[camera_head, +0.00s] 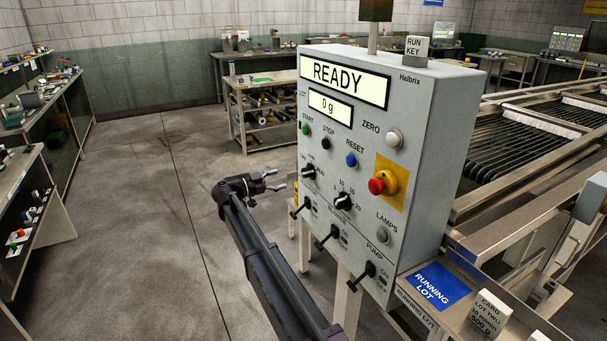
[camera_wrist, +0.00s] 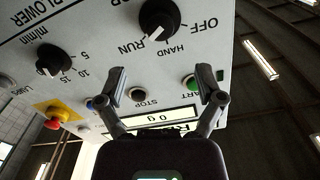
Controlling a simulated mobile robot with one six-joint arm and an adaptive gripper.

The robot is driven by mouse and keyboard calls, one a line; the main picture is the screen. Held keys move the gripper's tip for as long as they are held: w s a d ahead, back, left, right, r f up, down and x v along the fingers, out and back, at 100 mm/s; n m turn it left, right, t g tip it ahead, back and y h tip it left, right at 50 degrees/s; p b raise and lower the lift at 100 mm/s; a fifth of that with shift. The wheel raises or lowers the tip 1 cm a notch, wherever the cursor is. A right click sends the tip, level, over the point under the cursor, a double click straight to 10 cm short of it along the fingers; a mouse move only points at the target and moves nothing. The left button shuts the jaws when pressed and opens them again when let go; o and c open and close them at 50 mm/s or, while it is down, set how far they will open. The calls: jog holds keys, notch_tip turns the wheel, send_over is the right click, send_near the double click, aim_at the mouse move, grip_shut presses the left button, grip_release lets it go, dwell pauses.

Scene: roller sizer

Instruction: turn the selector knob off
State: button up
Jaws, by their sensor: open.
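The selector knob (camera_head: 309,172) is black and sits at the left of the grey panel, below the green start button. In the wrist view the knob (camera_wrist: 160,18) appears upside down at the top, with OFF, HAND and RUN printed around it. Its white pointer line is turned toward RUN. My gripper (camera_head: 280,180) is to the left of the knob in the head view, with a gap between them. In the wrist view my gripper (camera_wrist: 161,76) has its fingers spread, empty, with the knob beyond the fingertips and roughly centred between them.
A second black knob, for m/min (camera_head: 344,201), is right of the selector. A red emergency stop (camera_head: 377,186) sticks out further right. Lever switches (camera_head: 326,238) project below. The display (camera_head: 345,84) reads READY. Open floor (camera_head: 150,220) lies to the left.

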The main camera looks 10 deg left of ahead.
aim_at(303, 173)
jog(key=x, duration=1)
jog(key=shift+w, duration=0.1)
jog(key=shift+d, duration=0.1)
jog(key=shift+c, duration=0.2)
jog(key=c, duration=1.1)
